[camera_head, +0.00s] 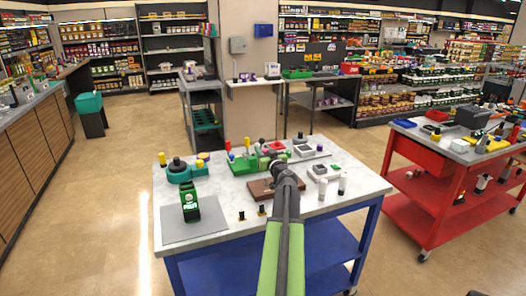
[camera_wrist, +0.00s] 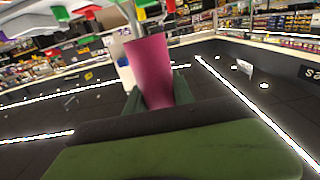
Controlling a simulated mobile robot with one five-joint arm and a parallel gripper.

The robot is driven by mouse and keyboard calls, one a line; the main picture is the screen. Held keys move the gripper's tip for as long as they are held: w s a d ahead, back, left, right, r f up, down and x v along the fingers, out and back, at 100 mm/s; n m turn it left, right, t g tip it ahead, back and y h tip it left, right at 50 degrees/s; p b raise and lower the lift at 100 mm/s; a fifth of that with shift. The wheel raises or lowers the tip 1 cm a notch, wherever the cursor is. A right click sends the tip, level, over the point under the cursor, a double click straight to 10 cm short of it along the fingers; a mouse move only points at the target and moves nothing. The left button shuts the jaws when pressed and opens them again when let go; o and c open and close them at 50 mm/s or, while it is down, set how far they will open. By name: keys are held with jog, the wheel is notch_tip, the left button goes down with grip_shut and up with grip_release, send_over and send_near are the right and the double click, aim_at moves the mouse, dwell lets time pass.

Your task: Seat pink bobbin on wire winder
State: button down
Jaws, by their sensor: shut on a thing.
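A pink bobbin (camera_wrist: 149,68) stands out large in the wrist view, between the two dark fingers of my gripper (camera_wrist: 157,94). My gripper is shut on it. In the head view my gripper (camera_head: 281,166) is over the middle of the white-topped table, and the arm hides part of what lies beneath. I cannot clearly make out the bobbin there. A brown block-like base (camera_head: 260,189) sits just left of and partly behind the arm; it may belong to the wire winder, but I cannot tell.
The white tabletop (camera_head: 307,207) holds a green tray (camera_head: 241,166), a teal fixture (camera_head: 180,175), a green-and-black device (camera_head: 190,205) on a grey mat (camera_head: 173,224), and white bottles (camera_head: 342,185). Two small black pegs stand near the front. A red cart (camera_head: 436,180) is at right.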

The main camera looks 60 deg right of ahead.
jog(key=shift+f+b, duration=1.85)
jog(key=shift+f, duration=0.4)
jog(key=shift+s+f+b, duration=0.1)
jog(key=shift+f+b, duration=0.2)
jog(key=shift+f+b, duration=0.95)
jog(key=shift+f, duration=0.05)
jog(key=shift+f, duration=0.2)
jog(key=shift+f+b, duration=0.5)
jog(key=shift+b, duration=0.25)
jog(key=shift+f+b, duration=0.45)
jog(key=c, duration=1)
grip_release()
